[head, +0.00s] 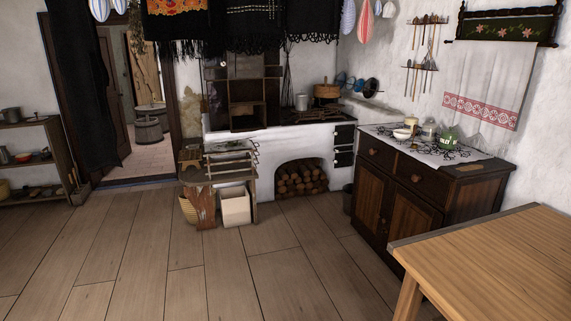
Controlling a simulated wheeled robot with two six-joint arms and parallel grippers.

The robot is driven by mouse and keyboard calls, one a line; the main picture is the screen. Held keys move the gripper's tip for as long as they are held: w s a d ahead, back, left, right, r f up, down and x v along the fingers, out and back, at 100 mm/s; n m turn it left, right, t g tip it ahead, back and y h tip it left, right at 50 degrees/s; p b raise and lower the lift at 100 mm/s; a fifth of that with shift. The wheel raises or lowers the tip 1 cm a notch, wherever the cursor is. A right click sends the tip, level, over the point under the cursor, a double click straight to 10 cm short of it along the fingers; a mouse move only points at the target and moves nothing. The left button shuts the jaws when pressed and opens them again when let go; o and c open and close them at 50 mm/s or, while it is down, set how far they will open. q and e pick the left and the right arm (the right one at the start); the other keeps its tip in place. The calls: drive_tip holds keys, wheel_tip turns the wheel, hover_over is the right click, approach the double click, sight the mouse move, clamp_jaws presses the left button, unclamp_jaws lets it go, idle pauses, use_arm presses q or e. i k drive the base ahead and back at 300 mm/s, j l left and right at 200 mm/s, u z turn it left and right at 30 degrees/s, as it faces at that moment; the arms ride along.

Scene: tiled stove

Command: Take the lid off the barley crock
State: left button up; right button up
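On the dark wooden cabinet (410,196) stand a white bowl (402,134), a pale jar (429,133) and a green vessel (450,138). They are small and far off, and I cannot tell whether one of them is the barley crock or whether any has a lid. On the white stove stand a light metal pot (302,102) and a brown pot (326,93); neither can be told as the crock. Neither of my grippers is in view.
A light wooden table (500,255) fills the lower right, in front of the cabinet. The white stove (290,140) stands at the back, with a small wooden stand (218,165) before it. Shelves (38,155) are at the left. The plank floor is clear in the middle.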

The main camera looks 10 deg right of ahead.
sight(451, 132)
drive_tip(key=i, duration=0.95)
drive_tip(key=i+j+z, duration=0.15)
drive_tip(key=i, duration=0.75)
